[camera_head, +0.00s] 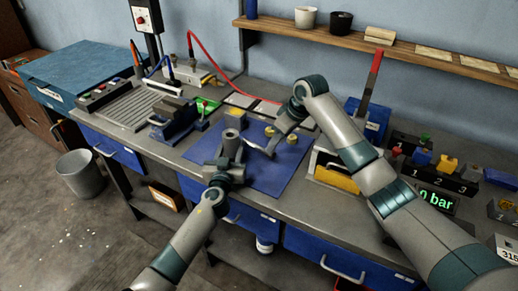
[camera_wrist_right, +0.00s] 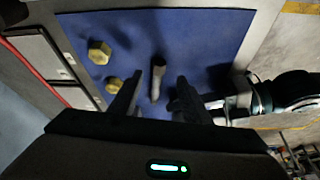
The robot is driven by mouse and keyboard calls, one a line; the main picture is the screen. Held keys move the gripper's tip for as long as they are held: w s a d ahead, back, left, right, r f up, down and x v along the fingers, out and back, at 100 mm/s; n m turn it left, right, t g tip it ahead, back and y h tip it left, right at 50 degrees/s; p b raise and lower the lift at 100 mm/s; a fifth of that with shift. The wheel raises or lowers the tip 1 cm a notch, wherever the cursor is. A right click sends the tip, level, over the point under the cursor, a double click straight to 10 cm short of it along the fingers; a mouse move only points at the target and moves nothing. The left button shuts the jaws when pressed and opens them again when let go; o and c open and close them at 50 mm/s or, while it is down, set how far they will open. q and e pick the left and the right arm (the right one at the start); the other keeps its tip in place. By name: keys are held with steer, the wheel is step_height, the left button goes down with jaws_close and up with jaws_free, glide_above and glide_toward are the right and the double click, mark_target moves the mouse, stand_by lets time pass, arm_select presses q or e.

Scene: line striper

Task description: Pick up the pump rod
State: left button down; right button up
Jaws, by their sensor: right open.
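A grey rod-like part (camera_wrist_right: 158,76), which looks like the pump rod, shows over the blue mat in the right wrist view. It lies in line with the gap between the fingers of my right gripper (camera_wrist_right: 155,88), which is open; I see no contact.
The blue mat (camera_head: 285,175) lies on the grey workbench. Brass fittings (camera_wrist_right: 98,52) rest on it. A vise (camera_head: 175,118) stands left, a yellow-fronted holder (camera_head: 335,175) right, and a pressure display (camera_head: 437,198) far right. A red hose (camera_head: 210,62) runs behind.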

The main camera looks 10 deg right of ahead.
mark_target(274, 153)
steer(key=shift+w+f, duration=0.1)
steer(key=shift+f, duration=0.1)
steer(key=shift+x, duration=2.5)
steer(key=shift+d+f, duration=0.1)
steer(key=shift+d, duration=0.1)
steer(key=shift+c, duration=0.3)
jaws_close()
